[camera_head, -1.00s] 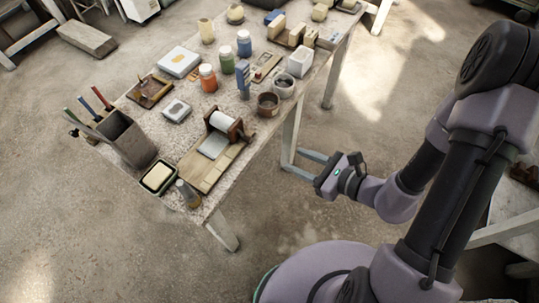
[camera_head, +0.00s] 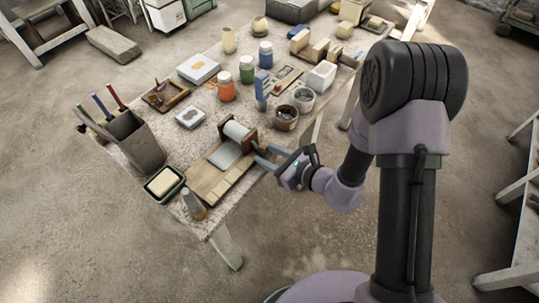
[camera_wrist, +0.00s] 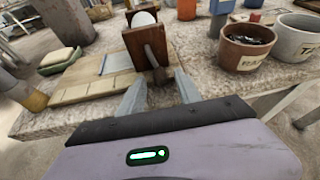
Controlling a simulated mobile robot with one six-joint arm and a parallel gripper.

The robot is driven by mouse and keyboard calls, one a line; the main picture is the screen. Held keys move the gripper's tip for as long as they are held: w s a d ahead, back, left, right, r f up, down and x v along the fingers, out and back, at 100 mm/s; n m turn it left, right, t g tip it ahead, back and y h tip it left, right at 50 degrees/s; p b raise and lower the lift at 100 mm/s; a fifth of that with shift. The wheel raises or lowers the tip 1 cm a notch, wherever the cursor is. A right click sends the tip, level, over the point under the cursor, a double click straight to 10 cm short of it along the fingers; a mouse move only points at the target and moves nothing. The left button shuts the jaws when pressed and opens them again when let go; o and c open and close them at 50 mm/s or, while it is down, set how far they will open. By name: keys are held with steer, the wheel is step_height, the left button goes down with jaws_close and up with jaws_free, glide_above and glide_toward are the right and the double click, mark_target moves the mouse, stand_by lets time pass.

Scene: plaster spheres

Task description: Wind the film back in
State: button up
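A wooden stand (camera_head: 251,140) holds a white film roll (camera_head: 237,131) at the table's front edge. A pale strip of film (camera_head: 224,155) lies out from the roll on a wooden board (camera_head: 205,180). In the wrist view, the stand (camera_wrist: 135,46) shows a metal crank arm (camera_wrist: 150,54) with a dark knob (camera_wrist: 160,77) at its low end. My gripper (camera_head: 266,158) is at the stand's right side. In the wrist view, my gripper (camera_wrist: 158,90) has its fingers apart, one on each side of the knob; whether they touch it I cannot tell.
A brown pot (camera_head: 285,118) and a white pot (camera_head: 303,99) are right of the stand.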

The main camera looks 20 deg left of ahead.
jaws_close()
steer(key=shift+s+r+g+p, duration=0.1)
steer(key=shift+r+g+p, duration=0.15)
steer(key=shift+p, duration=0.3)
steer(key=shift+s+m+g+p, duration=0.15)
steer(key=shift+m+g+p, duration=0.1)
steer(key=shift+m+p, duration=0.45)
steer(key=shift+a+p, duration=0.1)
steer(key=shift+p, duration=0.25)
steer(key=shift+s+f+m+g+y, duration=0.1)
steer(key=shift+f+m+g+y, duration=0.2)
steer(key=shift+o, duration=0.4)
jaws_free()
